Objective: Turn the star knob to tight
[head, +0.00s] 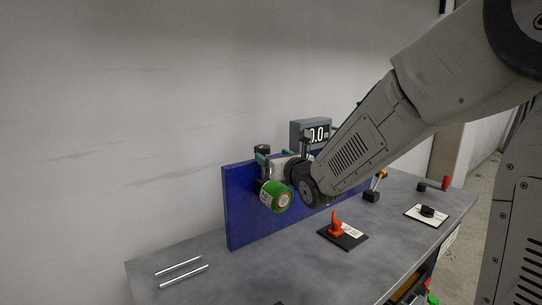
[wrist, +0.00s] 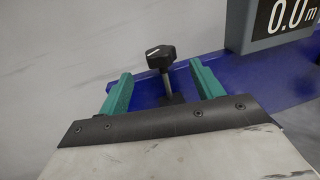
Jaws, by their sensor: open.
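The star knob (wrist: 161,57) is a dark, lobed head with a small white mark, on a dark stem. In the wrist view its stem stands between the two teal fingers of my gripper (wrist: 160,83), with visible gaps on both sides. The head shows just beyond the fingertips. My gripper is open and touches nothing that I can see. In the head view a dark knob (head: 262,149), likely the same one, shows at the teal fingers of my gripper (head: 264,158); my wrist hides much there.
A blue panel (head: 236,210) stands on the grey bench (head: 290,265). A display reading 0.0 (wrist: 285,18) stands right of the knob.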

